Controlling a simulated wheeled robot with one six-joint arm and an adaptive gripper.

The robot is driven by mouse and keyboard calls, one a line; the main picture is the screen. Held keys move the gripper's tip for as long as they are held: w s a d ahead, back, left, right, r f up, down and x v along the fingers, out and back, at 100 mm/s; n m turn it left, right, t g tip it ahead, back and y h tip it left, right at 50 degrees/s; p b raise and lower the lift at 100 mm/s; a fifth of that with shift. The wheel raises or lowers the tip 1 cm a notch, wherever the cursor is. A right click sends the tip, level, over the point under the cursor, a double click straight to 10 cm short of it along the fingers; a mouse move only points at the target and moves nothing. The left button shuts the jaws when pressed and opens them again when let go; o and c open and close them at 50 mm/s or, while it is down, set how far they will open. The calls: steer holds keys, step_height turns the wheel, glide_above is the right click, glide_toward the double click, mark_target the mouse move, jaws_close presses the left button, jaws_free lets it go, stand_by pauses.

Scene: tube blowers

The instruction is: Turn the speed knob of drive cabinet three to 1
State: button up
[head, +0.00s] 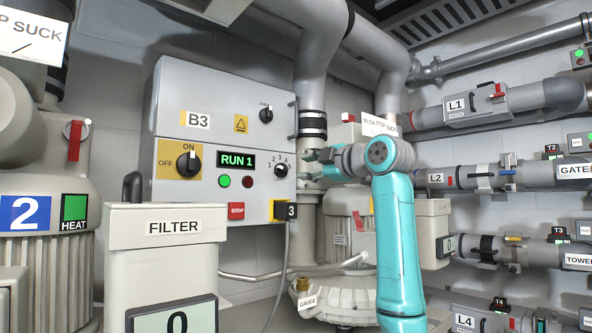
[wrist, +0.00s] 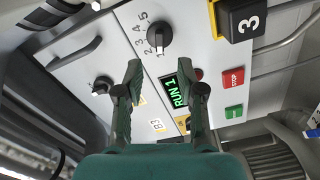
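The drive cabinet (head: 225,100), grey with a B3 label and a black "3" tag (head: 291,211), stands at centre-left in the head view. Its speed knob (head: 281,170) is small, round and black on the right of the front. In the wrist view the speed knob (wrist: 158,36) is ringed by numbers 1 to 5, and its white mark points at 1. The green display (head: 236,161) reads RUN 1. My gripper (head: 312,164) is just right of the knob in the head view. In the wrist view my gripper (wrist: 160,66) is open and empty, its fingertips apart from the knob.
The cabinet also carries an ON/OFF switch (head: 188,161), a red STOP button (head: 236,210) and a LOCK knob (head: 266,115). A FILTER box (head: 165,250) stands front left. Pipes with L1 (head: 476,104) and L2 (head: 470,177) valves run along the right.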

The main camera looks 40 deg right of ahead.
steer(key=s, duration=0.4)
stand_by(0.6)
